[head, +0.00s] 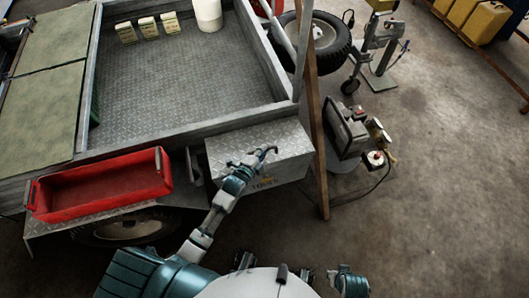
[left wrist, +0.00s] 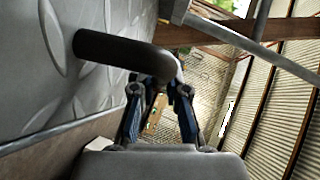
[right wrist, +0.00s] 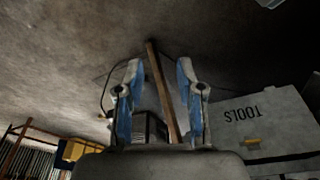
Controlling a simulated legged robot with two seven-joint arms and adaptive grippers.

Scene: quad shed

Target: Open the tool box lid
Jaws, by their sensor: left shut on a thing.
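The tool box (head: 285,143) is a grey metal box with a diamond-plate lid, mounted at the trailer's near right corner. Its lid looks shut. Its front, lettered TOOLS, also shows upside down in the right wrist view (right wrist: 245,118), with a small yellow latch. My left gripper (head: 264,157) is over the lid. In the left wrist view a dark curved handle (left wrist: 110,50) stands out from the plate, and my left gripper (left wrist: 160,85) is shut on its bent end. My right gripper (right wrist: 160,68) is open and empty, away from the box.
A red tray (head: 100,188) sits left of the tool box. The trailer bed (head: 180,80) lies behind it. A wooden post (head: 319,150) stands close to the box's right side, with a machine (head: 347,135) beyond.

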